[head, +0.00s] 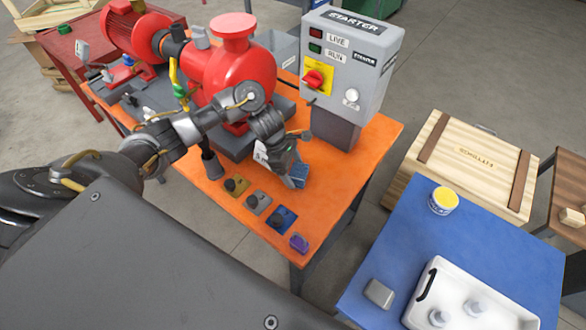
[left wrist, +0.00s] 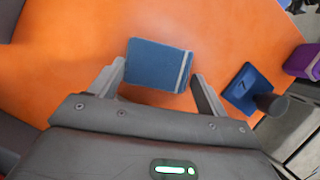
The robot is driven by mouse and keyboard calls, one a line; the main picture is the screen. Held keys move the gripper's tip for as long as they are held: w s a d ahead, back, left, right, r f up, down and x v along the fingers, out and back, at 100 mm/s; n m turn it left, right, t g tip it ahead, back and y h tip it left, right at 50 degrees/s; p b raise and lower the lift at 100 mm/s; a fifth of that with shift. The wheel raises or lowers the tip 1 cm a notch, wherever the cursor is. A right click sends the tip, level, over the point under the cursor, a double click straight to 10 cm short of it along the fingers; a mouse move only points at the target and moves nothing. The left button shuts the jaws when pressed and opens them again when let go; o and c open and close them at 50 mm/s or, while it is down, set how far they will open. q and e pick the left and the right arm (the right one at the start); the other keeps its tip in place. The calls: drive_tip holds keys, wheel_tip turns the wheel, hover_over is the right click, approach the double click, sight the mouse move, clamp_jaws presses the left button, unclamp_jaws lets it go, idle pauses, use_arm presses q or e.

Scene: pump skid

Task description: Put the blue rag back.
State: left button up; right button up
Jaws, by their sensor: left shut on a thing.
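The blue rag (head: 301,174) is a small folded block with a pale stripe near one end. My left gripper (head: 292,179) is shut on it above the orange table top (head: 225,199). In the left wrist view the rag (left wrist: 157,66) sits between the two fingers of the left gripper (left wrist: 158,74), with orange surface around it. I cannot tell whether its underside touches the table. My right gripper is not in view.
A grey starter box (head: 352,65) and red pump (head: 238,65) stand behind. Knobbed plates, including a blue one (head: 282,219), and a purple item (head: 299,243) line the front edge. A blue table (head: 500,255) at right holds a yellow-topped tub (head: 444,201) and white tray (head: 435,262).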

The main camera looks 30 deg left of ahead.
use_arm(q)
drive_tip(key=o, duration=1)
drive_tip(key=shift+r+p, duration=0.3)
drive_tip(key=shift+p, duration=0.15)
drive_tip(key=b+v, duration=0.1)
drive_tip(key=v, duration=1)
drive_tip(key=shift+s+a+r+b, duration=0.15)
drive_tip(key=shift+a+r+b, duration=0.1)
drive_tip(key=shift+b, duration=0.15)
drive_tip(key=shift+r, duration=0.1)
